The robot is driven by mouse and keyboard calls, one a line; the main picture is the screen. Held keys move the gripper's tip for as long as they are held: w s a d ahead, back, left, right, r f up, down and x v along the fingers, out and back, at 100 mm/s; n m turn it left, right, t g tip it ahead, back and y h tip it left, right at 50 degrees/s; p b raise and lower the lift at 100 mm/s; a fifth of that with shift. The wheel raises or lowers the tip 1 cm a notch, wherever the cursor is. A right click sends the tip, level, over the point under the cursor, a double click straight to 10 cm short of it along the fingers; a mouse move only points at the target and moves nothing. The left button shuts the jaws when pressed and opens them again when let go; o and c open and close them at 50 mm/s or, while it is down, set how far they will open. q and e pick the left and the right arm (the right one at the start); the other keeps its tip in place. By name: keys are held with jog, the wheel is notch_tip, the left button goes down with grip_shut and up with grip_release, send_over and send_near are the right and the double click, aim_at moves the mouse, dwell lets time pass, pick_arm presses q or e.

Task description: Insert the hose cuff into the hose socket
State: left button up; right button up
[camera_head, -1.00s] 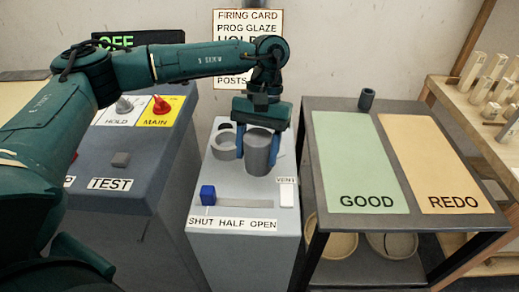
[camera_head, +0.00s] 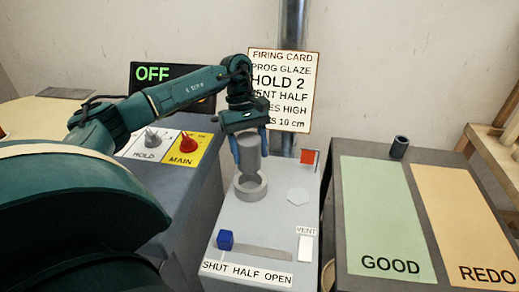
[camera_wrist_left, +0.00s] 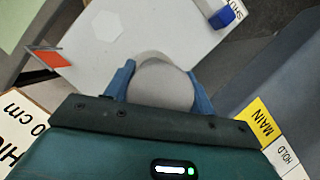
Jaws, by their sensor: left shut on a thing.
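The hose cuff (camera_head: 249,158), a grey cylinder, is held upright between the blue fingers of my left gripper (camera_head: 250,146). The hose socket looks to be the grey ring (camera_head: 251,193) on top of the light grey cabinet. The cuff's lower end overlaps the ring's opening and back rim in the head view. I cannot tell whether it is just above the ring or slightly inside it. My right gripper is not in view.
A blue slider knob (camera_head: 225,239) sits at the cabinet's front left, by the SHUT HALF OPEN label. A red flag (camera_head: 308,157) and the posted card (camera_head: 283,90) are behind. The control panel (camera_head: 182,149) stands left. The right table holds a dark cup (camera_head: 399,146).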

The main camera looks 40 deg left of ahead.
aim_at(250, 162)
pick_arm(q)
jog(key=shift+f+b, duration=0.55)
jog(key=shift+b, duration=0.1)
notch_tip(250, 162, down, 2)
jog(key=shift+f+b, duration=0.2)
jog(key=shift+b, duration=0.8)
jog(key=shift+f, duration=0.25)
jog(key=shift+f+b, duration=0.15)
jog(key=shift+b, duration=0.2)
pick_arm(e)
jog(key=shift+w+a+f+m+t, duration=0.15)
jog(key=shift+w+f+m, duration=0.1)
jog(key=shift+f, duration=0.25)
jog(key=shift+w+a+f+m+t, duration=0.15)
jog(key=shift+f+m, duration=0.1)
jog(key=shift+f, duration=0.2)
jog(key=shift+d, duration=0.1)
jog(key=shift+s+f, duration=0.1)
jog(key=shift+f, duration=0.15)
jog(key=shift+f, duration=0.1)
